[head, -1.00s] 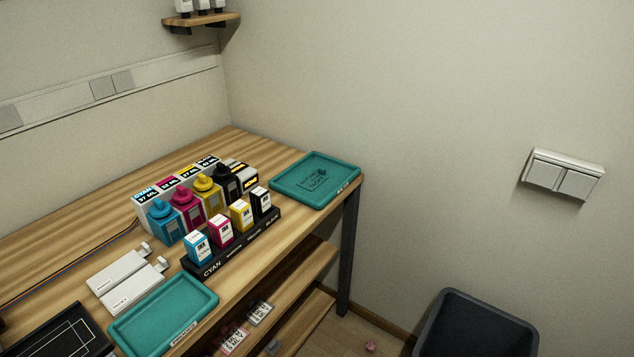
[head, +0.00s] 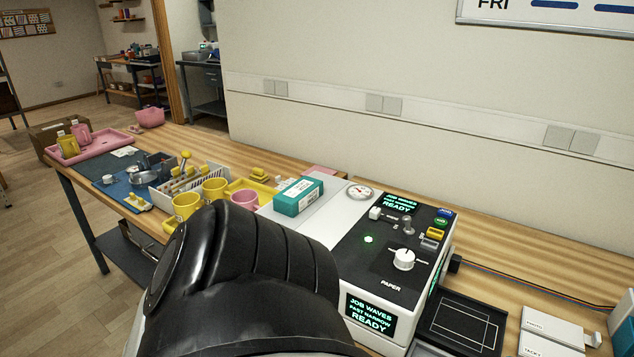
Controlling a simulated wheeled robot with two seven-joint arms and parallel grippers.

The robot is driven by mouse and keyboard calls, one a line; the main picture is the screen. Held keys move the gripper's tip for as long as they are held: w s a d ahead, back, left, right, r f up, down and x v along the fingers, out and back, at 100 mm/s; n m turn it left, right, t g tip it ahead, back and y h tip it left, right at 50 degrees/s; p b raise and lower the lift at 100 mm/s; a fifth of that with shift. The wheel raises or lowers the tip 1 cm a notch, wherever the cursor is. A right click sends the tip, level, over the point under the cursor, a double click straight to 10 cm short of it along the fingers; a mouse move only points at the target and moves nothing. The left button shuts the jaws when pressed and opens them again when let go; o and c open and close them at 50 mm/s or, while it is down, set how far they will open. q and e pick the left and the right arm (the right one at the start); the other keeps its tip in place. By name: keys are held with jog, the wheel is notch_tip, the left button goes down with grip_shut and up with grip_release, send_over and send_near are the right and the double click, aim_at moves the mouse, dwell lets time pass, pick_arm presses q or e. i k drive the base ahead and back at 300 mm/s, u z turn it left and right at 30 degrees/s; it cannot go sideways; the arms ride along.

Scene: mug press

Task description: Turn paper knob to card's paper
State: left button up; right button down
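The white paper knob (head: 403,258) sits on the black top panel of the press unit (head: 386,287), above the printed word PAPER. The unit's screens (head: 371,313) read JOB WAVES, FAST NARROW, READY. No job card can be made out for certain. A large black and grey part of my arm fills the lower middle of the head view and hides part of the bench and the unit's left side. Neither gripper's fingers are in view.
Yellow mugs (head: 187,206), a pink mug (head: 245,199) and a teal box (head: 298,196) stand left of the unit.

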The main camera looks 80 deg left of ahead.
aim_at(404, 258)
jog(key=u, duration=2.15)
